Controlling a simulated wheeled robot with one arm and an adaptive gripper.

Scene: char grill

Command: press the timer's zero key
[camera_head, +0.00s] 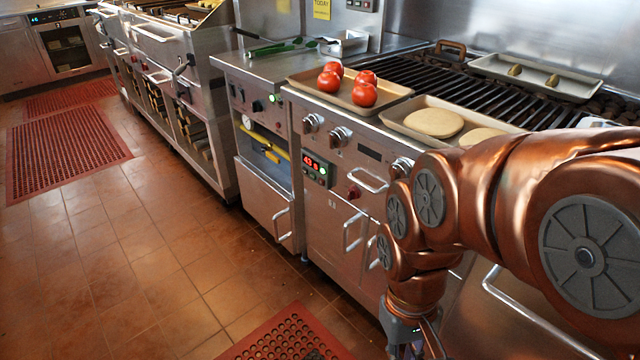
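The timer (317,169) is a small dark panel with a lit red display on the steel front of the grill. Small keys show beside and below the display, but their labels are too small to read, so I cannot pick out the zero key. My gripper (416,350) hangs low at the bottom edge of the picture, to the right of and below the timer, apart from it. Its fingertips are cut off by the frame, so I cannot tell whether it is open or shut.
Control knobs (340,137) and a red button (353,192) are near the timer. Door handles (352,232) stick out below. A tray with several tomatoes (363,94) and a tray with flat dough rounds (434,122) sit above.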

